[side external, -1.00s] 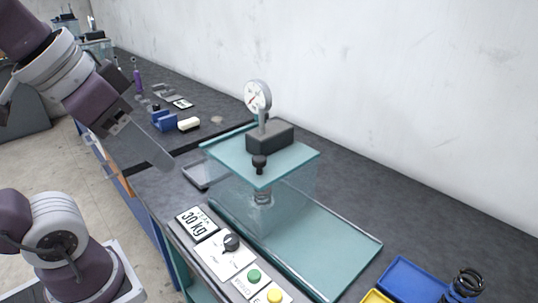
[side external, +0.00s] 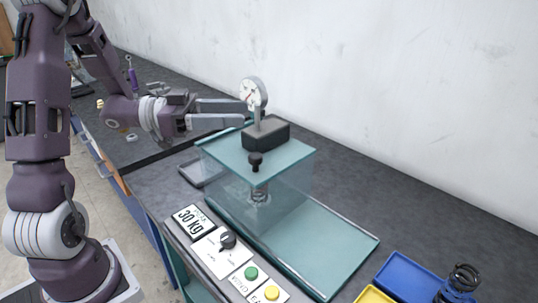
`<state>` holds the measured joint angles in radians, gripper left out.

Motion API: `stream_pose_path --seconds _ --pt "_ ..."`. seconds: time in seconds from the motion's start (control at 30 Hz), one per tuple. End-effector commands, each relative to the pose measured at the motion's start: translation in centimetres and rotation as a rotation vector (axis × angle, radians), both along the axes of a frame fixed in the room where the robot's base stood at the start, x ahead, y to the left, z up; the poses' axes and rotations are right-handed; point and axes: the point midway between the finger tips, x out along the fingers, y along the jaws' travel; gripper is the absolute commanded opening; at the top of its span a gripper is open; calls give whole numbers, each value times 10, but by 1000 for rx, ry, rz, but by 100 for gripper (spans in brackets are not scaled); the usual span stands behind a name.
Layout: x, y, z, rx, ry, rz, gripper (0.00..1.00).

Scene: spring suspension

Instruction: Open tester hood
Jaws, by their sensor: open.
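The tester hood is a clear glass box with a teal top plate (side external: 235,150). It stands on the left part of a teal-framed glass base (side external: 300,240). A dark block (side external: 265,134) with a round dial gauge (side external: 253,93) sits on top. A black knob (side external: 255,160) stands at the hood's front edge. A spring (side external: 260,193) shows through the glass inside. My gripper (side external: 245,112) is open and empty, its two fingers pointing right, close to the gauge and above the back left of the top plate. I cannot tell whether a finger touches the gauge.
In front are a 30 kg display (side external: 193,220), a black dial knob (side external: 228,239), a green button (side external: 251,273) and a yellow button (side external: 272,293). A blue tray (side external: 405,278) and a dark spring (side external: 460,282) are at the lower right. A grey wall stands behind.

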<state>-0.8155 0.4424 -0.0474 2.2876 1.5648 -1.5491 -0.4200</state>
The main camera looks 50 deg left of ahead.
Motion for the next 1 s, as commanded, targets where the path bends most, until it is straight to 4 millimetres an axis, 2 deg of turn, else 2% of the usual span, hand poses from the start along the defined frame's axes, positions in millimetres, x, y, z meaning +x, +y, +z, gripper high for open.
stream_pose_path --seconds 0.03,0.1,0.2,0.3,0.43,0.7,1.0 --pt "0 -2 -23 -13 13 -3 50" --pt "0 -2 -48 -9 10 -2 50" --pt "0 -3 -76 -2 5 -3 50" --pt "1 -2 -92 3 0 -2 50" --pt "10 -12 -96 7 -4 -6 50" --pt "44 -47 -96 9 -5 -5 50" --pt "52 -52 -95 8 -5 -1 50"
